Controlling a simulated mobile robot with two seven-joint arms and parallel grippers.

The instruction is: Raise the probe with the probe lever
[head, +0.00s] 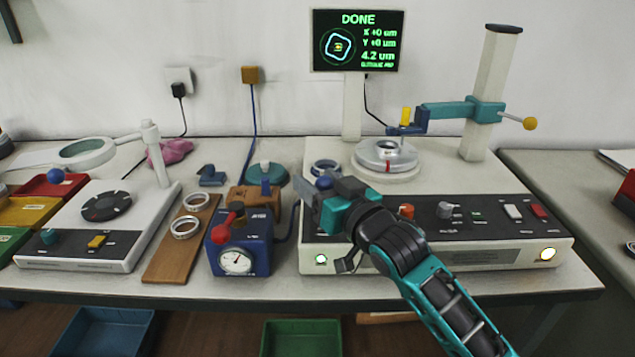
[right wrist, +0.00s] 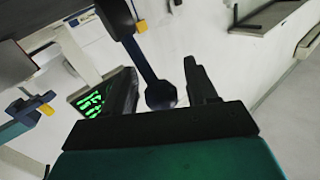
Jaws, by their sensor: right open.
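The measuring machine (head: 430,262) stands right of the middle, with a dark front panel. A lever with a dark blue ball knob (head: 324,183) rises at its left end, partly behind my right gripper (head: 320,198). In the right wrist view this knob (right wrist: 161,96) and its rod lie between the two open fingers of my right gripper (right wrist: 163,88), with no clear contact. The blue probe block (head: 409,129) with a yellow top hangs from the teal arm (head: 446,110) above a ring on the round stage (head: 386,173). My left gripper is not in view.
The screen (head: 358,41) reads DONE. A blue gauge box (head: 238,250) with a red-knobbed lever stands close left of my right gripper. A wooden board (head: 170,255) with two rings and a white instrument (head: 95,225) are further left.

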